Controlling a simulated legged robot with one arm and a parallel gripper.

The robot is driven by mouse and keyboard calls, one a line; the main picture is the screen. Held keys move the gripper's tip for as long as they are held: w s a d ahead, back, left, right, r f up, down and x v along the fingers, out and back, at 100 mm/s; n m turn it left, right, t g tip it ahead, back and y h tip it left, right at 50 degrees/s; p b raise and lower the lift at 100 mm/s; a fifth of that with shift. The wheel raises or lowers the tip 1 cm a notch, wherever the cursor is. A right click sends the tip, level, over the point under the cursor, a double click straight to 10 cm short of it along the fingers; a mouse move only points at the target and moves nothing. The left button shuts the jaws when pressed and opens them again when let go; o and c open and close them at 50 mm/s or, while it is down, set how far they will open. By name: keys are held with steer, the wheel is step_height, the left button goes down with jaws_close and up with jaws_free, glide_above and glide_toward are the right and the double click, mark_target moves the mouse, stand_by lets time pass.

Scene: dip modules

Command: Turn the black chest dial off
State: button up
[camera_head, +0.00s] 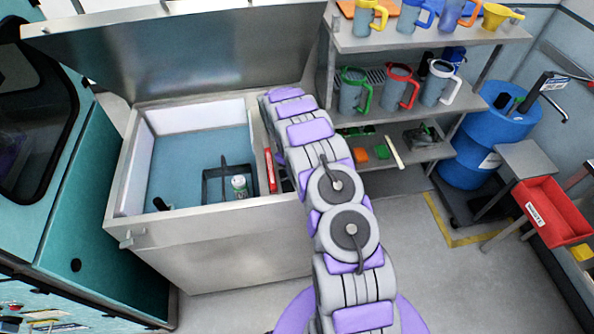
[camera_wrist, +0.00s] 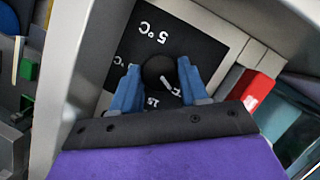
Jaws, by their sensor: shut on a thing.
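The round black dial (camera_wrist: 158,69) sits on a black label panel (camera_wrist: 122,52) with white temperature markings, including "5°C", in the wrist view. A small white mark shows at the dial's lower right. My gripper (camera_wrist: 160,76) has its two blue fingers on either side of the dial and is shut on it. The open metal chest (camera_head: 165,232) stands at the left in the head view, its lid (camera_head: 190,50) raised. In the head view my arm hides the dial and my gripper.
The chest interior holds a dark basket (camera_head: 213,187) with a small can (camera_head: 239,186). Shelves with several coloured jugs stand behind my arm. A blue barrel (camera_head: 482,140) and red bin (camera_head: 553,212) are at the right.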

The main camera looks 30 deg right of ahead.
steer(key=shift+n+h, duration=0.3)
steer(key=shift+n, duration=0.3)
steer(key=shift+n+t, duration=0.3)
steer(key=o, duration=1)
steer(key=shift+o, duration=0.2)
steer(key=p+v, duration=0.1)
steer(key=v, duration=1.6)
steer(key=shift+w, duration=0.2)
